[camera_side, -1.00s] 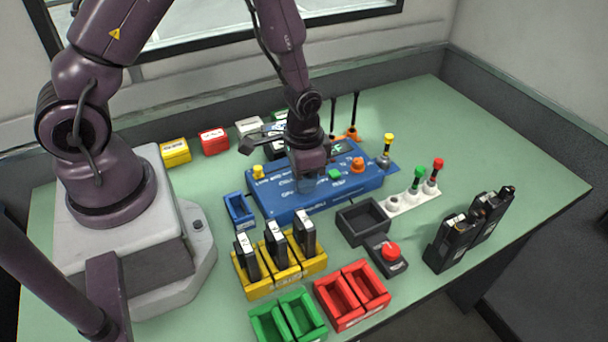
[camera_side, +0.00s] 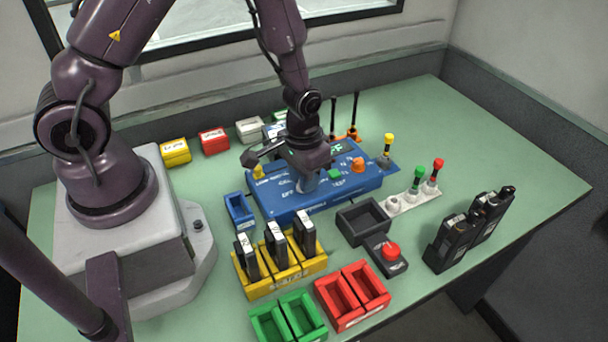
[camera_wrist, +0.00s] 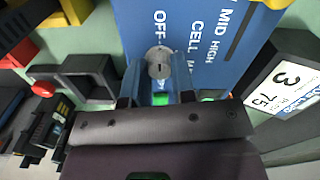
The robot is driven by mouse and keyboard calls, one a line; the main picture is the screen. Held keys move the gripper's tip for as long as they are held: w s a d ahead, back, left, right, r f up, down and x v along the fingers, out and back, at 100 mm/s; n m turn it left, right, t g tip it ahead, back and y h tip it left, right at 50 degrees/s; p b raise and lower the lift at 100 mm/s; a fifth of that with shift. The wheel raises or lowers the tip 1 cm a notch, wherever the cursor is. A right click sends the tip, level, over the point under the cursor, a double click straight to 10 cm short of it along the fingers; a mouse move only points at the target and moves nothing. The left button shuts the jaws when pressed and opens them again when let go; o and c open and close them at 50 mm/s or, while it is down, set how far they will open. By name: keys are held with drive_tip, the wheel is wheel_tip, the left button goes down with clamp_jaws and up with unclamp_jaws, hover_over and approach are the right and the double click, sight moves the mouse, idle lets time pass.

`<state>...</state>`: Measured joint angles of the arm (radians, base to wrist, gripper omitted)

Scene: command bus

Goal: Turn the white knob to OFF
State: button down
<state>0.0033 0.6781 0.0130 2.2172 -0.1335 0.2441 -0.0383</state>
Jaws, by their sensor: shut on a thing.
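The white knob (camera_wrist: 159,61) stands on the blue panel (camera_wrist: 215,15), near printed labels OFF, CELL, MID and HIGH. In the wrist view it sits between the two fingers of my gripper (camera_wrist: 159,75), which is shut on it. A small dark mark shows on its face, but I cannot tell which label it points to. In the side view my gripper (camera_side: 307,180) is down at the front middle of the blue panel (camera_side: 290,212), and its fingers hide most of the knob.
An orange knob (camera_side: 358,166) and a green button (camera_side: 335,174) sit right of my gripper on the panel. A yellow knob (camera_side: 258,172) is at its left. Yellow bins (camera_side: 258,290) with upright black items stand in front. A black tray (camera_side: 352,235) is at the front right.

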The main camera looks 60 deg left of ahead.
drive_tip(key=c, duration=0.9)
unclamp_jaws()
drive_tip(key=shift+c, duration=0.2)
drive_tip(key=shift+r, duration=0.1)
wheel_tip(320, 180, up, 13)
drive_tip(key=shift+a, duration=0.15)
drive_tip(key=s+r+m+t, duration=0.1)
drive_tip(key=s+r+t, duration=0.1)
drive_tip(key=s+r, duration=0.3)
drive_tip(key=s+r+m+t, duration=0.1)
drive_tip(key=s+r+t, duration=0.2)
drive_tip(key=s+r, duration=0.3)
wheel_tip(320, 180, up, 6)
drive_tip(key=shift+s+f+t, duration=0.15)
drive_tip(key=shift+s+t, duration=0.05)
drive_tip(key=shift+t, duration=0.1)
